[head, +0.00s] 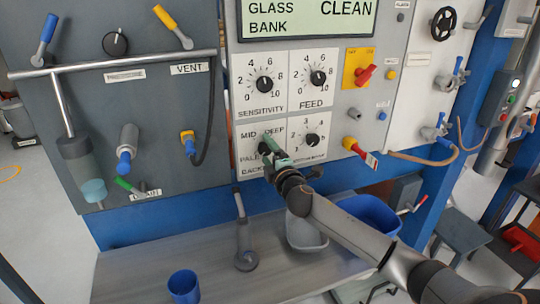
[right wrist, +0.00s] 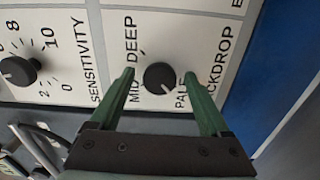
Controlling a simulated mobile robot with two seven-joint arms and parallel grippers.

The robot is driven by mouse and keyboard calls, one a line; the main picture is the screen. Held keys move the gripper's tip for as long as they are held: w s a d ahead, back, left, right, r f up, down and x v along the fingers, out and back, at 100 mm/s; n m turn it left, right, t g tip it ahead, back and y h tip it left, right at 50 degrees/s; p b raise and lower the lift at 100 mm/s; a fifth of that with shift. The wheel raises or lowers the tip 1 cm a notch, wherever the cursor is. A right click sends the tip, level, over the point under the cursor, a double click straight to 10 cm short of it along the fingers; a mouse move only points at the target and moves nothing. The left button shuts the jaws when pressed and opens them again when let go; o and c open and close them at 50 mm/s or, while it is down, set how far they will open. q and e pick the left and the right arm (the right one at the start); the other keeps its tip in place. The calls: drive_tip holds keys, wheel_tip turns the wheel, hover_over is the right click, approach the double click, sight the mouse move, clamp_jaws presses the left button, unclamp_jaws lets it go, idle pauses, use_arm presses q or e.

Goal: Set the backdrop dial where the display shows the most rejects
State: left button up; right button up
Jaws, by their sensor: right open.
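The backdrop dial (right wrist: 160,77) is a round black knob on a white panel in the right wrist view, with MID, DEEP and PALE printed around it. In the head view my right gripper (head: 272,146) covers most of this dial. The display (head: 306,18) reads GLASS BANK and CLEAN in the part that shows; its top is cut off, and no reject figure is seen. My left gripper is not in view.
The sensitivity dial (head: 264,84), feed dial (head: 318,78) and another small dial (head: 312,139) are close by. A red switch (head: 366,73) sits on a yellow plate at right. A bench (head: 150,268) below holds a blue cup (head: 184,286).

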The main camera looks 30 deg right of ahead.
drive_tip(key=b+v, duration=0.1)
drive_tip(key=v, duration=1.1)
drive_tip(key=shift+s, duration=0.25)
drive_tip(key=shift+a, duration=0.1)
